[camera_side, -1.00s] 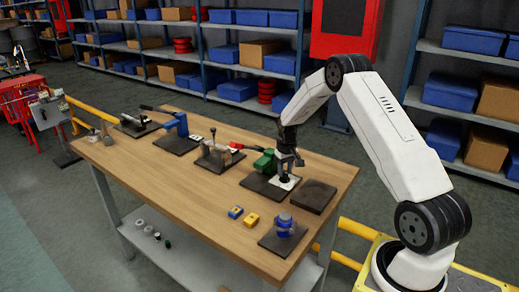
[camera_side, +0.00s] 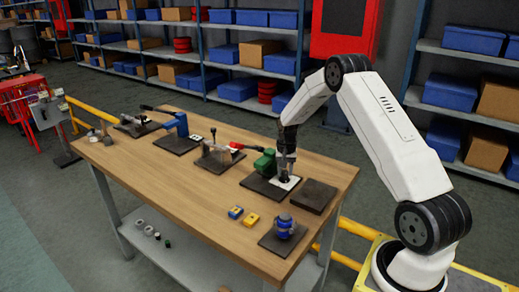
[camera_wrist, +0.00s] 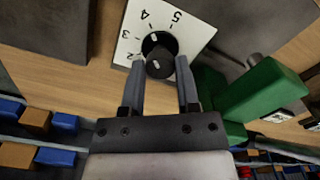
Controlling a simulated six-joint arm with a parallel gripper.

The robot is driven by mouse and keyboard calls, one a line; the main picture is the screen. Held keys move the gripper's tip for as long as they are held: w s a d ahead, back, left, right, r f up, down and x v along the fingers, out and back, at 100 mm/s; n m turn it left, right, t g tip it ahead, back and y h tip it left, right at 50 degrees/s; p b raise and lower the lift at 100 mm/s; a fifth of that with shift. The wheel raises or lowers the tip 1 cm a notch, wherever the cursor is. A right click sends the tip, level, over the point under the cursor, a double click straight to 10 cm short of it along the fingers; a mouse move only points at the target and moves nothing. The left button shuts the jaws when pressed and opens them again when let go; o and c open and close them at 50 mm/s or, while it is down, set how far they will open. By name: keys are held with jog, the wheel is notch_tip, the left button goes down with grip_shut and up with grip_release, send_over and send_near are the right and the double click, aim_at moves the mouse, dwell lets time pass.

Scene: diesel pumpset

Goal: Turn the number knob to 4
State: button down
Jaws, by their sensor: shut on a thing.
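The number knob (camera_wrist: 160,62) is black and round, with small white marks. It stands on a white dial plate (camera_wrist: 190,30) whose printed numbers 2, 3, 4 and 5 show upside down in the wrist view. My gripper (camera_wrist: 161,68) has one finger on each side of the knob and is shut on it. In the side view my gripper (camera_side: 286,172) reaches down over the white plate (camera_side: 286,183), and the fingers hide most of the knob.
A green part (camera_side: 265,161) stands close beside the gripper, also in the wrist view (camera_wrist: 262,92). A dark flat plate (camera_side: 313,197) lies to the right. Blue (camera_side: 235,212) and yellow (camera_side: 252,220) blocks and a blue fixture (camera_side: 284,228) sit nearer. The wooden table's left front is clear.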

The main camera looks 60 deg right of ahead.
aim_at(285, 172)
jog(key=shift+c, duration=1.7)
grip_release()
jog(key=shift+r, duration=0.1)
jog(key=shift+r, duration=3.85)
jog(key=s+a+r+n, duration=0.1)
jog(key=a+r+n, duration=0.15)
jog(key=a, duration=0.85)
jog(key=s+a+n+t, duration=0.2)
jog(key=s+a+n, duration=0.7)
jog(key=s+a, duration=0.6)
jog(key=a, duration=0.3)
jog(key=shift+a+r+t, duration=0.25)
jog(key=shift+r+t, duration=0.05)
jog(key=shift+r, duration=0.1)
